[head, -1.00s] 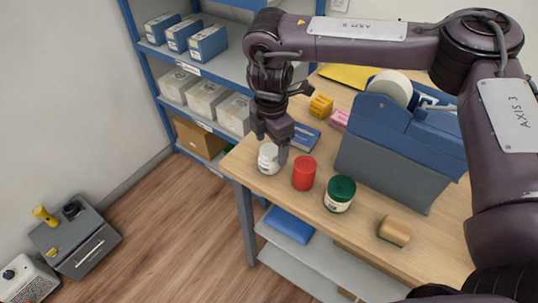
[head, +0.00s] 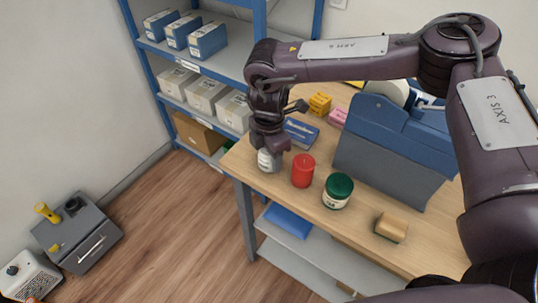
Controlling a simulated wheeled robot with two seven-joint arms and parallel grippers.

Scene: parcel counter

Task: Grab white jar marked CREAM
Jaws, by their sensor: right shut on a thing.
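A white jar (head: 267,161) stands near the left end of the wooden counter (head: 378,238). Its label is too small to read, and its top is hidden by my gripper. My right gripper (head: 269,150) comes down from above and is shut on the white jar. The jar appears upright and at counter level; I cannot tell whether it touches the wood. My left gripper is not in view.
A blue box (head: 301,132) lies behind. Blue shelving (head: 205,75) stands at left.

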